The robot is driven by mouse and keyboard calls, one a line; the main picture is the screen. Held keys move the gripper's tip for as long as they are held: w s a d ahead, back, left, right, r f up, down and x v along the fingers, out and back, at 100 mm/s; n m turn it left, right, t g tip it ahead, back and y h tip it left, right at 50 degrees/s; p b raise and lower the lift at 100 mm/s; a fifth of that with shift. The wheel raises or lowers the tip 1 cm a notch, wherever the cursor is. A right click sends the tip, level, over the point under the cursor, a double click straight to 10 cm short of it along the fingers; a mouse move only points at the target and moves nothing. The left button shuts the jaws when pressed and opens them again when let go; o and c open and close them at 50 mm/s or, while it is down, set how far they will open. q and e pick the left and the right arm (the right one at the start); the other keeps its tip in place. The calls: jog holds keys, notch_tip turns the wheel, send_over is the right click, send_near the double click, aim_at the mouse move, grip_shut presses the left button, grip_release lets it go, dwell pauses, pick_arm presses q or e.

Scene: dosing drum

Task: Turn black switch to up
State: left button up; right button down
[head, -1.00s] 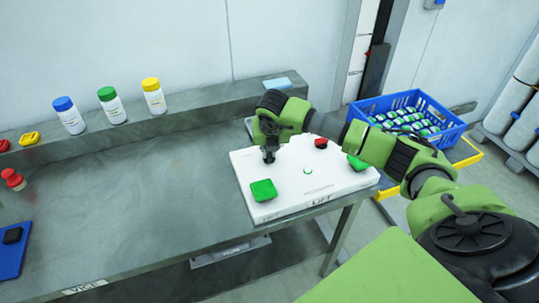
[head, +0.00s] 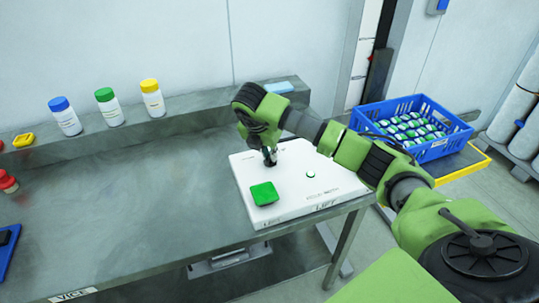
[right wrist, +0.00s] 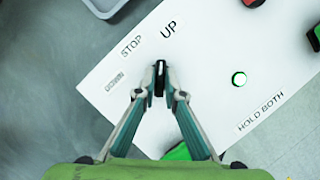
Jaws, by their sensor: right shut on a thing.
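The white control box (head: 318,192) lies on the metal bench, with the word LIFT on its front. In the right wrist view its top (right wrist: 215,75) carries the labels UP, STOP and DOWN around the black switch (right wrist: 160,78). My right gripper (right wrist: 160,90) is shut on that switch, and its fingertips cover much of it. The switch appears to point between STOP and UP, nearer UP. In the head view my right gripper (head: 269,158) stands over the far left part of the box. My left gripper is not in view.
A green button (head: 264,193) sits on the box near its left front corner, and a small lit green lamp (head: 311,175) is mid-box. Blue (head: 66,117), green (head: 110,107) and yellow-capped (head: 153,98) bottles stand on the back ledge. A blue crate (head: 415,122) stands right.

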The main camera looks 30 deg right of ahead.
dwell(0.3)
jog(key=c, duration=2.1)
grip_release()
jog(key=shift+c, duration=0.2)
jog(key=v, duration=1.2)
jog(key=shift+d, duration=0.1)
